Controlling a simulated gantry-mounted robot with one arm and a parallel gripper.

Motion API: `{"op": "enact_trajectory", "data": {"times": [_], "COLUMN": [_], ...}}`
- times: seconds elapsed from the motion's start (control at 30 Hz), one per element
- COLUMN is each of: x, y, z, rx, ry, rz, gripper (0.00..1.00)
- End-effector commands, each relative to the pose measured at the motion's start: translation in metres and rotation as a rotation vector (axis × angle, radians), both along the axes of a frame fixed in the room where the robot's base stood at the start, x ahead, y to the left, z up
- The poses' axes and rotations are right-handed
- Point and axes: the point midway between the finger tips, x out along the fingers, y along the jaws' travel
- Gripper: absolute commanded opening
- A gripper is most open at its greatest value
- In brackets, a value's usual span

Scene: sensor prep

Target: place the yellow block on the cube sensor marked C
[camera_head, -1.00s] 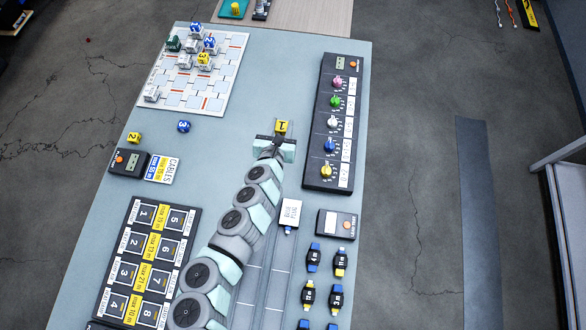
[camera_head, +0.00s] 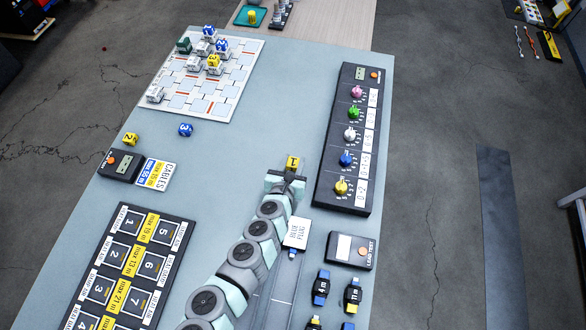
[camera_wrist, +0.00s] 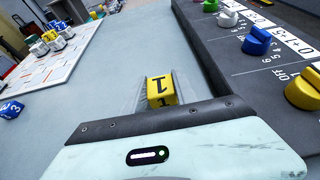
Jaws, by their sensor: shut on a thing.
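Several light cube sensors stand on the white board (camera_head: 228,103) at the far left, some with coloured blocks on top. Their letters are too small to read, so I cannot tell which is C. One sensor (camera_head: 155,95) at the board's near left shows no block on top. My gripper is well apart from the board.
A yellow block (camera_head: 131,139) marked 2 and a blue block (camera_head: 186,130) marked 3 lie near the board. A black knob panel (camera_head: 322,180) lies right of my gripper. A white plug card (camera_head: 297,233) lies near my arm.

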Motion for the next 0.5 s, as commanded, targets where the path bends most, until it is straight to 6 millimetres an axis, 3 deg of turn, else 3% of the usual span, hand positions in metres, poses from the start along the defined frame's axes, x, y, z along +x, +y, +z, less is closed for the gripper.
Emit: {"op": "enact_trajectory", "data": {"times": [0.17, 0.5], "x": [0.0, 0.0], "y": [0.001, 0.0], "z": [-0.025, -0.029], "rx": [-0.003, 0.0], "ry": [0.002, 0.001], "rz": [0.002, 0.0], "gripper": [0.0, 0.0]}}
